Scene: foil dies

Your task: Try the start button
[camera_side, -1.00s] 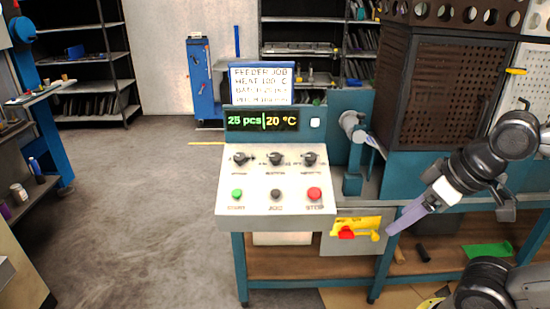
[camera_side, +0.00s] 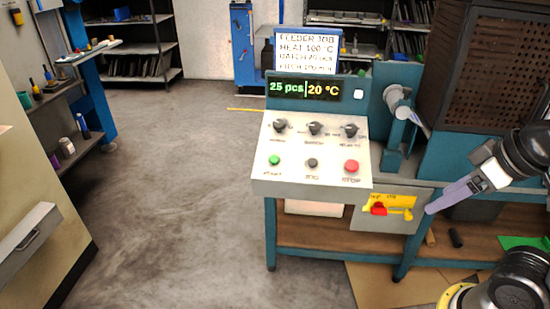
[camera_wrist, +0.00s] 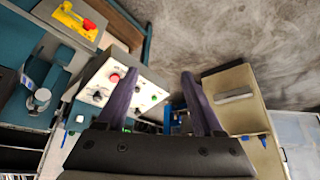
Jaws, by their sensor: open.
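The control panel (camera_side: 335,178) stands in the middle of the side view. Its green start button (camera_side: 274,160) is at the front left, beside a dark jog button (camera_side: 312,163) and a red stop button (camera_side: 351,166). The display (camera_side: 304,90) reads 25 pcs and 20 °C. My gripper (camera_side: 430,209) is to the right of the panel, apart from it, with purple fingers pointing down-left. In the wrist view my gripper (camera_wrist: 160,74) is open and empty, and one finger covers part of the panel. The green button (camera_wrist: 153,97) shows between the fingers.
Three knobs sit behind the buttons, including a left one (camera_side: 280,125). A job sign (camera_side: 306,51) above the display reads heat 100 C. A yellow plate with a red handle (camera_side: 379,209) is below the panel's right side. A perforated dark cabinet (camera_side: 480,65) stands right. Floor at left is clear.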

